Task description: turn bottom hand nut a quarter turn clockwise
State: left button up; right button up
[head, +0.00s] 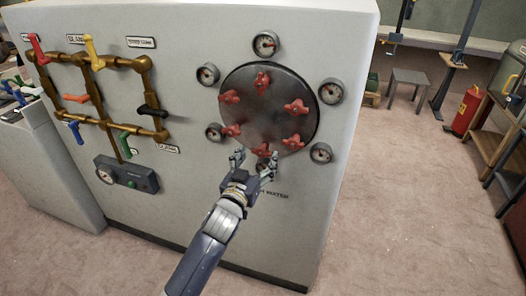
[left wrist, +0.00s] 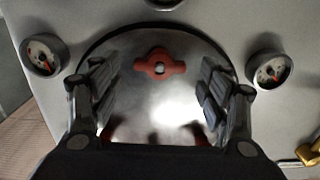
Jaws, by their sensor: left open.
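A round dark metal hatch cover (head: 268,108) on the grey cabinet's front carries several red hand nuts around its rim. The bottom hand nut (head: 261,148) sits just above my left gripper (head: 254,162), which reaches up from below. In the left wrist view the bottom hand nut (left wrist: 159,67) is a red two-winged knob, its wings lying nearly level across the picture. The open fingers of my left gripper (left wrist: 160,95) stand on either side, with clear gaps to the wings. The left wrist view appears upside down relative to the head view. My right gripper is not in view.
Round gauges (head: 321,153) ring the cover; one (head: 262,165) sits directly below the bottom nut, partly hidden by my gripper. Brass pipes with coloured levers (head: 100,90) are at left on the cabinet. A red cylinder (head: 467,110) and a stool (head: 408,82) stand right.

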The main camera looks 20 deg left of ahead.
aim_at(260, 153)
pick_arm(q)
jog(key=shift+w+d, duration=0.1)
jog(key=shift+w, duration=1.9)
jog(key=c, duration=1.1)
